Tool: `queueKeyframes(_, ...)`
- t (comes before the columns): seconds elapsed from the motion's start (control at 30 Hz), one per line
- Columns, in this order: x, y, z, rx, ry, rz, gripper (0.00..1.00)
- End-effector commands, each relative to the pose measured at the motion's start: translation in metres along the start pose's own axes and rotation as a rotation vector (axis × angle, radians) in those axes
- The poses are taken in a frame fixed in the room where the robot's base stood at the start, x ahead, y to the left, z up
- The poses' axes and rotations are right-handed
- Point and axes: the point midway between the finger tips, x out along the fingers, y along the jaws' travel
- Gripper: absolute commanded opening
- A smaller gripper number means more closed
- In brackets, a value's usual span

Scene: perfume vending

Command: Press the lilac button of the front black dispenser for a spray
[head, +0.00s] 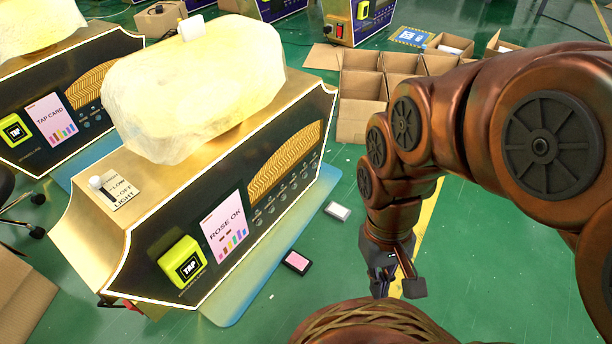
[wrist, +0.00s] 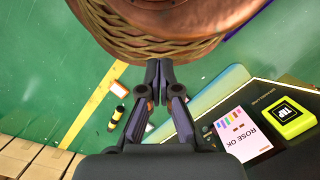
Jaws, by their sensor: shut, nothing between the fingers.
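The front black dispenser (head: 165,240) has gold trim and a large pale lump on top. Its face carries a row of small round buttons (head: 281,196) under a gold ribbed panel. The buttons are too small to tell which is lilac. Its screen (head: 225,229) reads "ROSE OK"; the screen also shows upside down in the wrist view (wrist: 240,133). My gripper (head: 383,288) is apart from the dispenser, to the right of its face, over the green floor. In the wrist view its fingertips (wrist: 158,68) are together and hold nothing.
A yellow TAP reader (head: 184,262) sticks out left of the screen. A second dispenser (head: 45,125) stands behind at left. Open cardboard boxes (head: 362,110) stand at the back. A pink-faced card (head: 296,261) and a white one (head: 338,211) lie by the dispenser.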

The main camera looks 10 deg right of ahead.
Motion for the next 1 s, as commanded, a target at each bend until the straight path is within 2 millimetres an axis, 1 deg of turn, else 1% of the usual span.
queueKeyframes(0.03,-0.011,0.0,0.004,0.0,-0.003,-0.001,0.0)
queueKeyframes(0.17,-0.033,0.0,0.014,-0.001,-0.017,-0.002,0.0)
queueKeyframes(0.4,-0.087,-0.002,0.039,-0.003,-0.051,-0.009,0.0)
queueKeyframes(0.53,-0.109,-0.002,0.05,-0.009,-0.061,-0.007,0.0)
queueKeyframes(0.67,-0.117,-0.001,0.055,-0.012,-0.066,-0.006,0.0)
queueKeyframes(1.0,-0.114,-0.001,0.055,-0.013,-0.067,-0.005,0.0)
